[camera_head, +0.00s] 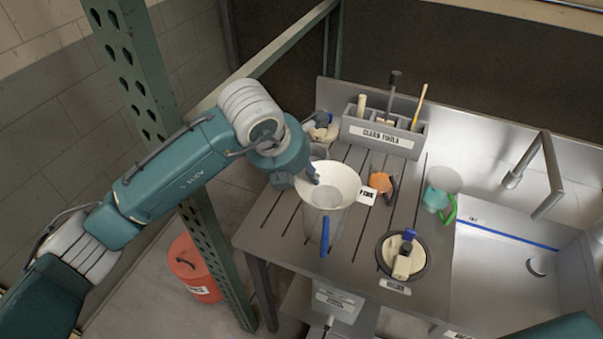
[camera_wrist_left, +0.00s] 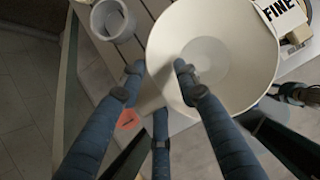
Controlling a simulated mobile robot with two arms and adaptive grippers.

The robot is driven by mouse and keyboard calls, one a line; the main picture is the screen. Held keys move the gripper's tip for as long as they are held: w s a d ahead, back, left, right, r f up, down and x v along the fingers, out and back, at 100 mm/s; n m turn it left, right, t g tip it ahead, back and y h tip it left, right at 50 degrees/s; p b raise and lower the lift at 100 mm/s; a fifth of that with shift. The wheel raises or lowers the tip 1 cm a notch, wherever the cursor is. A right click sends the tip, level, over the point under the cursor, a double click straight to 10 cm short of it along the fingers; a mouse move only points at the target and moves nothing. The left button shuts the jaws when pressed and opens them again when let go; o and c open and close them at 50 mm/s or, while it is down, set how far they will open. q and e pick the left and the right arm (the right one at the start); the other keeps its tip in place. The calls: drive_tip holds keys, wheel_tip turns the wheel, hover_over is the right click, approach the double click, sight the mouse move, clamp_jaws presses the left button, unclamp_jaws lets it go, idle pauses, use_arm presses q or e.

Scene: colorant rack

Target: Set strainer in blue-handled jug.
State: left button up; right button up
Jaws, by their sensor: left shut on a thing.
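The strainer (camera_head: 338,181) is a white cone with a wide open top and a FINE tag (camera_head: 367,195). It also fills the upper middle of the left wrist view (camera_wrist_left: 235,60). My left gripper (camera_head: 311,178) is shut on the strainer's rim at its left side. The blue-handled jug shows its blue handle (camera_head: 325,240) below the cone, on the slatted drainboard. The strainer is over the jug and hides most of it; I cannot tell whether it rests on the jug or hangs above it. My right gripper is out of view.
A grey cup (camera_wrist_left: 112,20) stands beside the strainer. An orange vessel (camera_head: 379,184), a green-handled jug (camera_head: 437,198) and a round holder (camera_head: 402,257) stand to the right. A tool rack (camera_head: 382,138) is behind, the sink (camera_head: 505,275) at right. A green post (camera_head: 150,85) rises at left.

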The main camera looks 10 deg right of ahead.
use_arm(q)
drive_tip(key=o, duration=0.8)
drive_tip(key=shift+r, duration=0.1)
drive_tip(key=shift+r+p, duration=0.25)
drive_tip(key=shift+p, duration=0.25)
drive_tip(key=shift+r+p, duration=0.45)
drive_tip(key=shift+p, duration=0.1)
drive_tip(key=b+v, duration=0.3)
drive_tip(key=v, duration=0.8)
drive_tip(key=shift+s+a+r+b, duration=0.2)
drive_tip(key=shift+b, duration=0.15)
